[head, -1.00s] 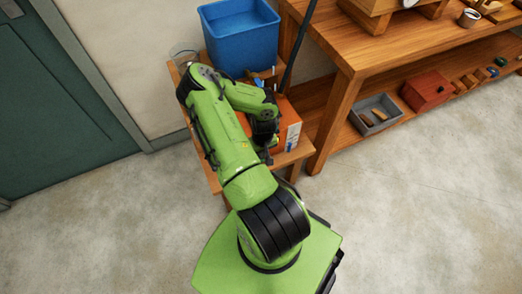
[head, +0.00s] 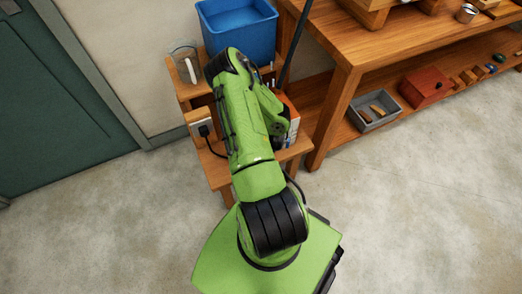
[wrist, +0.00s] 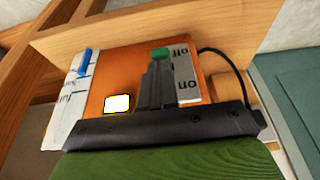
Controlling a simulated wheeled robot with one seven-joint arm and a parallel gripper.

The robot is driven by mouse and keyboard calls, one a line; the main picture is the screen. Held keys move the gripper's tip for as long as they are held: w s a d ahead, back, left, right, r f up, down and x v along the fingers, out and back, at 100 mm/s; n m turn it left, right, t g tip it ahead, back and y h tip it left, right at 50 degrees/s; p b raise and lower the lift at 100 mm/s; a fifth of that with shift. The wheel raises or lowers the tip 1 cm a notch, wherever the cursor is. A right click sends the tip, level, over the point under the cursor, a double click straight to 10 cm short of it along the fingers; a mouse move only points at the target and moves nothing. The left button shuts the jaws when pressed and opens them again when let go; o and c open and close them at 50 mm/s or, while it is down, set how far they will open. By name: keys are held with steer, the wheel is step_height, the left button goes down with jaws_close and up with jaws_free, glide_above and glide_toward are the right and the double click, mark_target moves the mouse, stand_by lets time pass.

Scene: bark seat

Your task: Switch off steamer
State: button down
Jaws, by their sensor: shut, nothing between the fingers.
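The steamer is an orange box (wrist: 130,68); in the head view only a sliver of it (head: 288,103) shows beside my arm. Its grey switch plate (wrist: 188,85) reads "off" at the far end and "on" at the near end, upside down. A green switch piece (wrist: 160,53) sits beside "off". A square lamp (wrist: 117,103) on the box glows pale yellow-white. A white side panel carries a blue slider (wrist: 86,63). My gripper (wrist: 160,68) is shut and empty, its tips right by the green piece; I cannot tell if they touch. The head view hides my gripper behind the arm.
The steamer stands on a wooden stand (head: 222,176). A blue bin (head: 238,32) and a glass jar (head: 186,62) are behind. A socket with a black plug (head: 203,128) is at left. A workbench (head: 375,45) stands right. The floor around is clear.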

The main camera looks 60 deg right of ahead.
steer(key=shift+s+a+f+t+h, duration=0.25)
steer(key=shift+s+f+t, duration=0.15)
steer(key=shift+f, duration=0.15)
steer(key=shift+s+a+f+t+h, duration=0.2)
steer(key=shift+s+f+t, duration=0.15)
steer(key=shift+f, duration=0.2)
steer(key=shift+w, duration=0.1)
steer(key=shift+w+d+r, duration=0.3)
steer(key=shift+w+d, duration=0.1)
steer(key=shift+w, duration=0.15)
